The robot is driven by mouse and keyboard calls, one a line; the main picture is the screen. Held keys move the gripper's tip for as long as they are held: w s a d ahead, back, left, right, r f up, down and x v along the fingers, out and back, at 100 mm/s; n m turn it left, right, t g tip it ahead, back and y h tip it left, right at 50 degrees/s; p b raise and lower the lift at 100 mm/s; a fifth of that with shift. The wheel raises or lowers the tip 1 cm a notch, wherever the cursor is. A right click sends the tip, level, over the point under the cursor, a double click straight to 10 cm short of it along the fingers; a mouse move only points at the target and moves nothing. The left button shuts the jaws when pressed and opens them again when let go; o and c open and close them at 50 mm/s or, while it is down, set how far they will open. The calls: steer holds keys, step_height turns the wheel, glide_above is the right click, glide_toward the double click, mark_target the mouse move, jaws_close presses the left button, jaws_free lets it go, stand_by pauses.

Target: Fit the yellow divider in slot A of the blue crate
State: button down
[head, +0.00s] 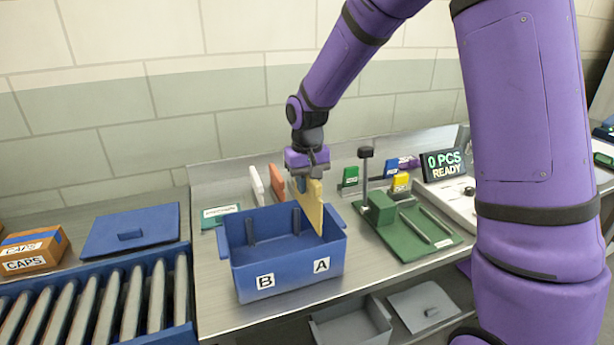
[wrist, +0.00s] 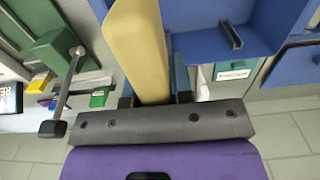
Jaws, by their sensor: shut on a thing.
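My gripper (head: 306,180) is shut on the upper end of the yellow divider (head: 313,212), a thin upright plate. The divider hangs above the right part of the blue crate (head: 250,262), on the side of label A (head: 321,265). Its lower end overlaps the crate opening; I cannot tell whether it has entered a slot. Label B (head: 265,281) is on the left of the crate front. Dark slot rails (head: 297,221) show on the inner back wall. In the wrist view the divider (wrist: 137,45) runs out from between the fingers (wrist: 155,90), beside the crate (wrist: 203,48).
A green fixture board (head: 425,245) with a post stands right of the crate. White and orange plates (head: 277,184) stand behind it. A blue lid (head: 130,230) and a roller conveyor (head: 100,305) lie left. A grey bin (head: 350,325) sits below the table's front edge.

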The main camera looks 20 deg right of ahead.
steer(key=shift+f, duration=1.45)
steer(key=shift+f, duration=5.55)
steer(key=c, duration=0.9)
jaws_free()
steer(key=shift+r, duration=0.1)
